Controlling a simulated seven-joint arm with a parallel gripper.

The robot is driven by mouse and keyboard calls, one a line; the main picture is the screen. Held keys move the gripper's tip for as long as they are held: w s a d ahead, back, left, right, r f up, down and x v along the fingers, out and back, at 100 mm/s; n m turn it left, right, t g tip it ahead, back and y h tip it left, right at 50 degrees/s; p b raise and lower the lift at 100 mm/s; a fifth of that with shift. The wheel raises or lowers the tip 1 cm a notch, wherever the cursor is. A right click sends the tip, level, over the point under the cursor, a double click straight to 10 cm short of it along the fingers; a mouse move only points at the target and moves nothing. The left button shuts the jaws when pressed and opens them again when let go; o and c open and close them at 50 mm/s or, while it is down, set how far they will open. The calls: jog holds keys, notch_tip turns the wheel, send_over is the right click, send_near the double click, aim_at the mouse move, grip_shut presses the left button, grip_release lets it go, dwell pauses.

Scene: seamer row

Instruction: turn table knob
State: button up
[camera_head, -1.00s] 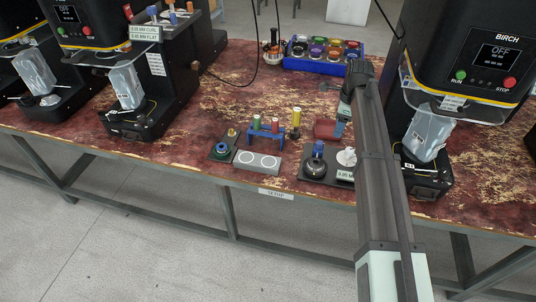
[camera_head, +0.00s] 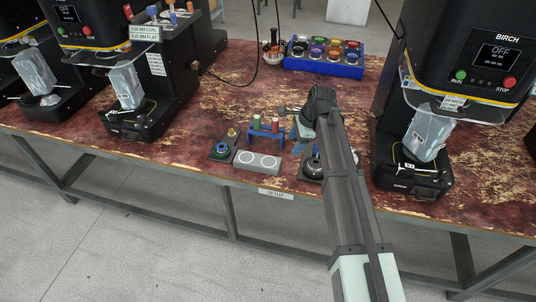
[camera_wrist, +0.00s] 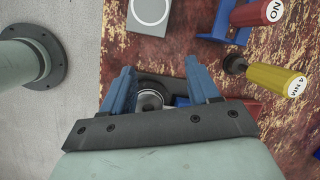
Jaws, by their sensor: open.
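No part is plainly marked as the table knob, and I cannot tell which it is. A small dark knob (camera_head: 195,66) sits on the side of the left-centre seamer (camera_head: 150,90). The right seamer, marked BIRCH (camera_head: 412,178), reads OFF. My gripper (camera_head: 298,147) is over the bench between the blue tool rack and the right seamer. In the wrist view its blue fingers (camera_wrist: 160,70) are apart with nothing held. A round silver-and-black part (camera_wrist: 150,99) shows between and below them, partly hidden by the gripper body.
A blue rack (camera_head: 279,136) holds coloured-handled tools. A grey block with two discs (camera_head: 257,162) lies near the front edge. A blue tray (camera_head: 323,66) of coloured pots is at the back. The bench behind the rack is mostly clear.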

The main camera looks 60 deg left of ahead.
jog(key=s+a+f+n+g+y, duration=0.1)
jog(key=s+f+n, duration=0.1)
jog(key=s, duration=0.8)
jog(key=shift+a+f+n, duration=0.2)
jog(key=shift+f+n, duration=0.05)
jog(key=shift+n, duration=0.35)
jog(key=shift+w, duration=0.1)
